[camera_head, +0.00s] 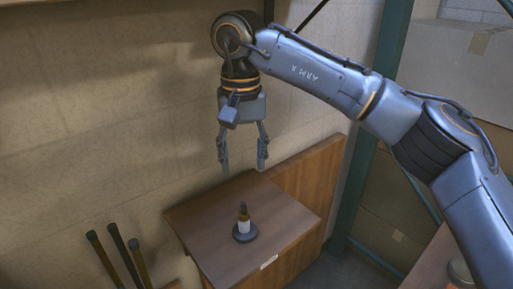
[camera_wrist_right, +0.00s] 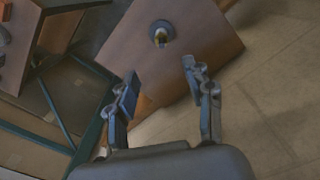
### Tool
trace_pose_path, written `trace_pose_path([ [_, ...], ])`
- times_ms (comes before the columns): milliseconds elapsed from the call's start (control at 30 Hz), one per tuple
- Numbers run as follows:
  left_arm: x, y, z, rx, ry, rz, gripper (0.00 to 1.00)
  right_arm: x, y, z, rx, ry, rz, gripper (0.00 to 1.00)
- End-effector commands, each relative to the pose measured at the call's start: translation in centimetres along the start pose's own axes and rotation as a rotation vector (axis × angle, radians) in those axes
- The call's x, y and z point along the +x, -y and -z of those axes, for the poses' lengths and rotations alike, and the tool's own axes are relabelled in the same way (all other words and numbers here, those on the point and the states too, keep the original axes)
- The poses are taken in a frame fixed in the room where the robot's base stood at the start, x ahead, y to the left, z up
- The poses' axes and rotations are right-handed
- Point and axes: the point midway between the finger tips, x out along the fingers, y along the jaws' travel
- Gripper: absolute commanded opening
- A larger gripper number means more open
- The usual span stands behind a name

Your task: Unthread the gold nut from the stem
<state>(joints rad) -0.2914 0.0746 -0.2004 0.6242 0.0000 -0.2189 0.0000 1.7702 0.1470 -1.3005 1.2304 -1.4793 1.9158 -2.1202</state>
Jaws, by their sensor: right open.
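A small upright lamp part stands on the wooden table, with a round dark base (camera_head: 246,235), a pale and gold middle and a dark upper stem (camera_head: 243,208). I cannot tell the gold nut's exact outline from the stem at this size. My right gripper (camera_head: 243,168) is open and empty, pointing down above the lamp part and apart from it. Its two fingers (camera_wrist_right: 160,72) are spread in the right wrist view. My left gripper is not in view.
The wooden table (camera_head: 205,220) is bare around the lamp part and has a raised wooden panel (camera_head: 308,180) at its back right. Several dark rods (camera_head: 120,255) stand at the left. A green metal post (camera_head: 365,165) and cardboard boxes (camera_head: 455,70) are to the right.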

Motion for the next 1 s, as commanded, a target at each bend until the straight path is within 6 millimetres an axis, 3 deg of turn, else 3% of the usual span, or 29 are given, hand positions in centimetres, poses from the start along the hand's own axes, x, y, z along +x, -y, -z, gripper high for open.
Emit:
trace_pose_path([
  [167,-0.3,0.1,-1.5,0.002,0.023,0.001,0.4,1.8,-0.1,-0.1,-0.002,0.004,-0.005,0.52],
  [300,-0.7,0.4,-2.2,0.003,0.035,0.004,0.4,4.3,-0.1,-0.1,-0.001,0.005,-0.003,0.52],
  [700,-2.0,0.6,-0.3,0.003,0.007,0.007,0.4,11.5,0.0,-0.1,0.0,0.005,0.0,0.52],
  [1000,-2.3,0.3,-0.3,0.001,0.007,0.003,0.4,13.6,0.0,-0.1,0.0,0.002,0.001,0.52],
])
